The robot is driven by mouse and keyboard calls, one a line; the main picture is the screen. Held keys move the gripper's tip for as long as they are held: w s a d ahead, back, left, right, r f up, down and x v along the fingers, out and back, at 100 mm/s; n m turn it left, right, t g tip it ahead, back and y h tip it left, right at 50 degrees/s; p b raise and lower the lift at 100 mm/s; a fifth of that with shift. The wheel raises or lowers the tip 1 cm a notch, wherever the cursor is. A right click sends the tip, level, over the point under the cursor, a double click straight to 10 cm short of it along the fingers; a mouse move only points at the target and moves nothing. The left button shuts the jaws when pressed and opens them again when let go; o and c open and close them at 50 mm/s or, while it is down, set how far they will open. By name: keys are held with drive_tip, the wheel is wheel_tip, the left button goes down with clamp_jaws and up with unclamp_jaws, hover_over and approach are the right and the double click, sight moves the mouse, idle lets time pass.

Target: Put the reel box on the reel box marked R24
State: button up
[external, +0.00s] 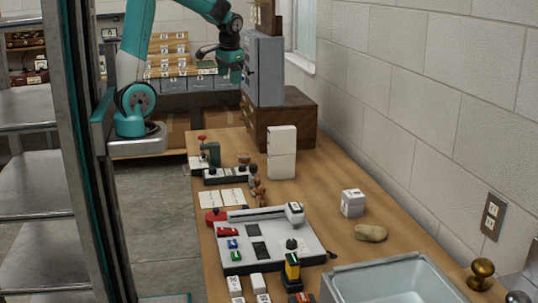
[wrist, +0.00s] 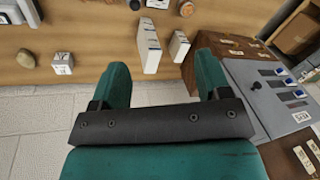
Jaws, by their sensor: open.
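Two white upright boxes, likely the reel boxes, stand on the wooden bench. In the wrist view the larger box (wrist: 148,46) is left of the smaller box (wrist: 179,47), with a gap between them. In the external view they overlap as a nearer white box (external: 281,166) and a farther one (external: 282,138). I cannot read R24 on either. My gripper (external: 232,74) is raised beyond them, near the grey cabinet. In the wrist view its fingers (wrist: 161,66) are apart with nothing held between them.
A dark wooden chest (external: 285,118) bears a grey cabinet (external: 264,70) close to my gripper. A white cube (external: 352,203) and a tan stone (external: 370,233) lie near the wall. A grey apparatus board (external: 268,240) and a basin (external: 395,285) fill the near bench.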

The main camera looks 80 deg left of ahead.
drive_tip(key=s+d+n+y, duration=0.1)
drive_tip(key=s+d+n, duration=0.1)
drive_tip(key=s, duration=1.1)
drive_tip(key=shift+d, duration=0.15)
